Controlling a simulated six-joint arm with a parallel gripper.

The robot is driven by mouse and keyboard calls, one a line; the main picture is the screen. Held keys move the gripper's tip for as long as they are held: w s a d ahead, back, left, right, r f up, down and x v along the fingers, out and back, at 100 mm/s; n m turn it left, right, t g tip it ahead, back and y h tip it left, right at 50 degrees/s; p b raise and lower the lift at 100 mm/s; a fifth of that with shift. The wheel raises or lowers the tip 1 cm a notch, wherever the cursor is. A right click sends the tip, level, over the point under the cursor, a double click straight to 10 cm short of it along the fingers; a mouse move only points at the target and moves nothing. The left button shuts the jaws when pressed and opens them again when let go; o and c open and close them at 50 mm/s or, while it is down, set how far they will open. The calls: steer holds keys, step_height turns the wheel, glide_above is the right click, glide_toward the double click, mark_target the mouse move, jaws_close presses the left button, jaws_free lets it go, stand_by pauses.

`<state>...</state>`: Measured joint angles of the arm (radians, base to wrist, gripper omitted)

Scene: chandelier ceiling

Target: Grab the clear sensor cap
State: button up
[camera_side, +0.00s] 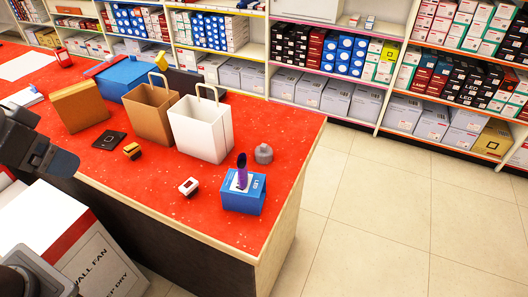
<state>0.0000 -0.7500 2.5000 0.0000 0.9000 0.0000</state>
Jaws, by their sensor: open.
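A small grey, somewhat translucent-looking cap with a narrow top knob (264,153) stands upright on the red counter (200,215), near its right edge. It looks like the clear sensor cap, though its clearness is hard to judge. My gripper (62,162), dark and partly cut off, is at the left edge, far from the cap and in front of the counter's left part. It is open, and nothing shows in it; its fingertips are hard to make out.
A blue LED box (243,196) with a purple item (242,172) stands just in front of the cap. A white bag (202,128) and brown bag (150,112) stand left. A small white device (188,186), yellow-black item (132,150) and black square (109,140) lie on the counter.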

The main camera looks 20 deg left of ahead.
steer(key=m+g+h, duration=0.1)
steer(key=m+h, duration=0.1)
steer(key=m, duration=0.2)
glide_above(261, 152)
steer(key=s+a, duration=0.1)
steer(key=s, duration=0.1)
step_height(261, 152, down, 22)
steer(key=shift+s+r, duration=0.1)
steer(key=shift+s, duration=0.05)
steer(key=shift+x, duration=2.95)
steer(key=c, duration=1)
